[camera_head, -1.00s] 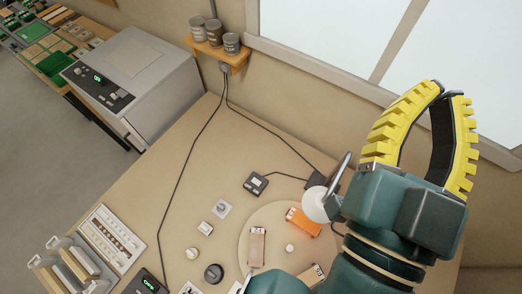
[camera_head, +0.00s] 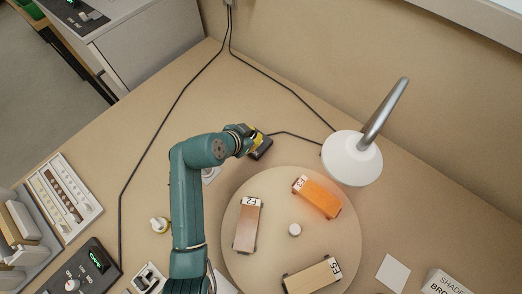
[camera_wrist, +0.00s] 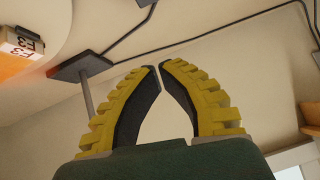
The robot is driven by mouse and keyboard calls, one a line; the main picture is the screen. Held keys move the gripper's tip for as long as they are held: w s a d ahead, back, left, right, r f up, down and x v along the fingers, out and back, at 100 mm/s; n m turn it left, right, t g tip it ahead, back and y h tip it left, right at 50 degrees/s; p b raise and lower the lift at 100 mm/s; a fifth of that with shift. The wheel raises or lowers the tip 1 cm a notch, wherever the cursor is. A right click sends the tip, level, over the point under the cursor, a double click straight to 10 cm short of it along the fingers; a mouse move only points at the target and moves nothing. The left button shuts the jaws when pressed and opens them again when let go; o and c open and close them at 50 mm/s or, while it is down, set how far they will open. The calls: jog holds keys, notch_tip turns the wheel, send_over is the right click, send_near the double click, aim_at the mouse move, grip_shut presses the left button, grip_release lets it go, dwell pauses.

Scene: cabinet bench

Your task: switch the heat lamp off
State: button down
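The heat lamp shows a round white head (camera_head: 350,160) on a silver arm (camera_head: 386,112), at the right in the head view. An orange block (camera_head: 317,198) lies beside the lamp head. A small dark control box (camera_head: 262,150) is on the bench, with a cable running right toward the lamp. My gripper (camera_head: 256,135) is at this box and partly hides it; I cannot tell whether it touches. In the wrist view my gripper's yellow fingers (camera_wrist: 158,66) are closed, tips almost meeting, with nothing between. There the lamp's dark base (camera_wrist: 79,67) and pole show at left.
A round board (camera_head: 238,270) holds the orange block, other labelled blocks and a small white knob (camera_head: 295,230). A slotted rack (camera_head: 62,205) and a device with a green display (camera_head: 92,268) are at left. Black cables cross the rear bench.

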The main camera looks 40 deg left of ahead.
jog(key=shift+n, duration=0.3)
jog(key=w+a+f+b, duration=0.1)
jog(key=f, duration=0.2)
jog(key=w+a+f+b, duration=0.1)
jog(key=w+f, duration=0.1)
jog(key=f, duration=0.1)
jog(key=w+a+f+b, duration=0.1)
jog(key=w+f, duration=0.1)
jog(key=f, duration=0.1)
jog(key=shift+a+b, duration=0.4)
jog(key=shift+w+a+f+b, duration=0.1)
jog(key=shift+a+f+b, duration=0.2)
jog(key=shift+f, duration=0.75)
jog(key=shift+w+a+f+b, duration=0.1)
jog(key=shift+f+b, duration=0.3)
jog(key=shift+f, duration=0.6)
jog(key=shift+d, duration=0.1)
